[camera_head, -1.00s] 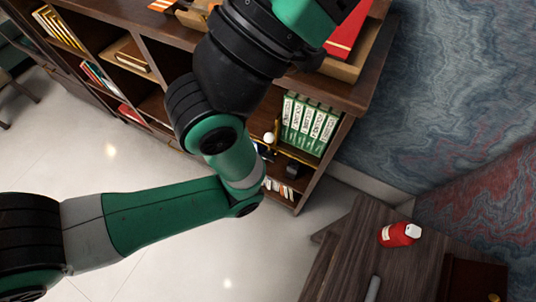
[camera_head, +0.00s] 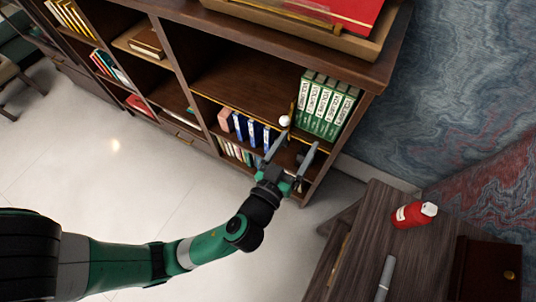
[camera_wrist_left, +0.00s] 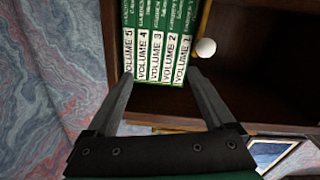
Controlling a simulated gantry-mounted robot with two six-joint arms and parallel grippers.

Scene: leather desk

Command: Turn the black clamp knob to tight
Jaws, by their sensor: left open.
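I cannot make out a black clamp knob in either view. A small white ball (camera_head: 284,120) is at the left end of the green volumes (camera_head: 325,104) on the shelf. In the left wrist view the white ball (camera_wrist_left: 205,48) is beside Volume 1, at the right of the green volumes (camera_wrist_left: 158,57). My left gripper (camera_head: 299,141) is open and empty, pointing at the shelf just below the volumes. In the left wrist view its two fingers (camera_wrist_left: 161,76) stand apart below the volumes. The shelf part behind the fingers is partly hidden.
The dark wooden bookcase (camera_head: 240,45) holds more books, including blue ones (camera_head: 252,131). A blue-red marbled wall is at the right. The pale floor is clear.

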